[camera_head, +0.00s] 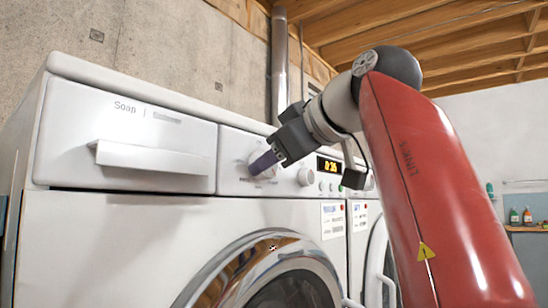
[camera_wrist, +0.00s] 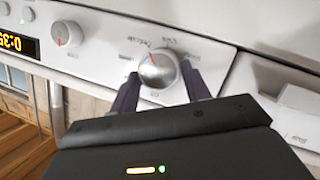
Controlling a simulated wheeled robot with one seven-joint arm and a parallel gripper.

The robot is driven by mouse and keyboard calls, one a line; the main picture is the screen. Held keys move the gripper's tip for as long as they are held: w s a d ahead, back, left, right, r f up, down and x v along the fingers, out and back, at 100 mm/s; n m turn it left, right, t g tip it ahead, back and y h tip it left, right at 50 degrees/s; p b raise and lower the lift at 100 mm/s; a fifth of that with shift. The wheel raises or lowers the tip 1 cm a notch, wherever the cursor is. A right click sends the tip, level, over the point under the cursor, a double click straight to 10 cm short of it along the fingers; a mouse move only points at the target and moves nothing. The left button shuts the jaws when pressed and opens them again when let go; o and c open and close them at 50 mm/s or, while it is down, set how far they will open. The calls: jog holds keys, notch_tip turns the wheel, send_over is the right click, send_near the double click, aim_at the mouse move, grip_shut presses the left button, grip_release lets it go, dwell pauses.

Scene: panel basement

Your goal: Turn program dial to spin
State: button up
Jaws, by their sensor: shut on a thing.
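The program dial (camera_wrist: 158,70) is a round silver-white knob with a red mark on the washer's white control panel. In the wrist view my gripper (camera_wrist: 160,78) has one purple finger on each side of it, shut on the dial.
A smaller knob (camera_head: 306,176) and a lit display (camera_head: 329,165) sit right of the dial. The soap drawer (camera_head: 130,140) with its protruding handle is to the left. The round washer door (camera_head: 265,275) is below. A second machine stands at the right.

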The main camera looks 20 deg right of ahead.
dwell(0.6)
jog(key=o, duration=1)
